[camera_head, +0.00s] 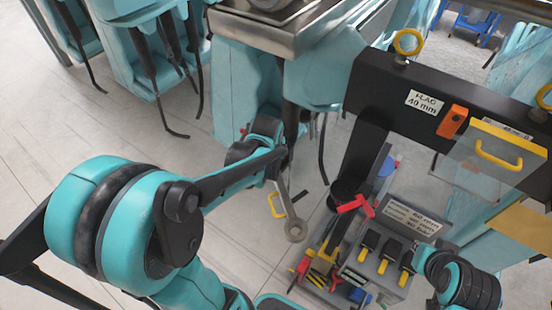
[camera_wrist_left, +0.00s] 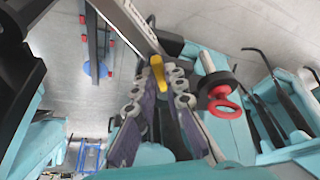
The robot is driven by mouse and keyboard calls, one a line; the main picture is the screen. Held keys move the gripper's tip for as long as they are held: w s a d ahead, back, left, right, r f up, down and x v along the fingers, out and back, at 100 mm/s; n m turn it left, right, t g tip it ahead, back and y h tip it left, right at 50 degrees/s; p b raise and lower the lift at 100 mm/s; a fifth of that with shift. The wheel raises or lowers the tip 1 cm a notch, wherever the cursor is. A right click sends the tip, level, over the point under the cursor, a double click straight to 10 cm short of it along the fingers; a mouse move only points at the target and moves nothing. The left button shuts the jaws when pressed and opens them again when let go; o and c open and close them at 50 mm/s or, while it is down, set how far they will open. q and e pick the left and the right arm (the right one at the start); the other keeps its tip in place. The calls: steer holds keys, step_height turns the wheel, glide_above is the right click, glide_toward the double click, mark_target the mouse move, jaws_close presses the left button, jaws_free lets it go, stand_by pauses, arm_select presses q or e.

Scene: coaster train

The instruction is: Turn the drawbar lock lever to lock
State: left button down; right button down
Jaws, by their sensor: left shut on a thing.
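In the left wrist view the two grey-and-purple fingers of my left gripper (camera_wrist_left: 162,76) reach forward, with a yellow handle (camera_wrist_left: 158,72) held between their tips. It looks like the lock lever, but its joint to the drawbar is hidden. A grey bar with a ring end (camera_head: 295,229) hangs there, beside a small yellow piece (camera_head: 276,206). My right arm shows at the lower right; its fingers are not visible.
A black beam (camera_head: 385,88) labelled "FLAG 40 mm" crosses the upper right, with a yellow-handled clear panel (camera_head: 497,150) on it. Open floor (camera_head: 90,130) lies left.

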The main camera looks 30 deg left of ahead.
arm_select(q)
steer(key=shift+s+a+m+h+b, duration=0.1)
steer(key=shift+a+m+h, duration=0.35)
steer(key=shift+m, duration=0.55)
steer(key=shift+a+m+h+b, duration=0.15)
steer(key=shift+a+m+h, duration=0.25)
steer(key=shift+m, duration=0.6)
steer(key=shift+s+a+m+h+b, duration=0.1)
steer(key=shift+a+m+h, duration=0.35)
steer(key=shift+m, duration=0.55)
steer(key=shift+a, duration=0.1)
steer(key=c, duration=1.6)
jaws_free()
steer(key=v, duration=1.2)
steer(key=shift+s, duration=0.1)
steer(key=shift+f, duration=0.1)
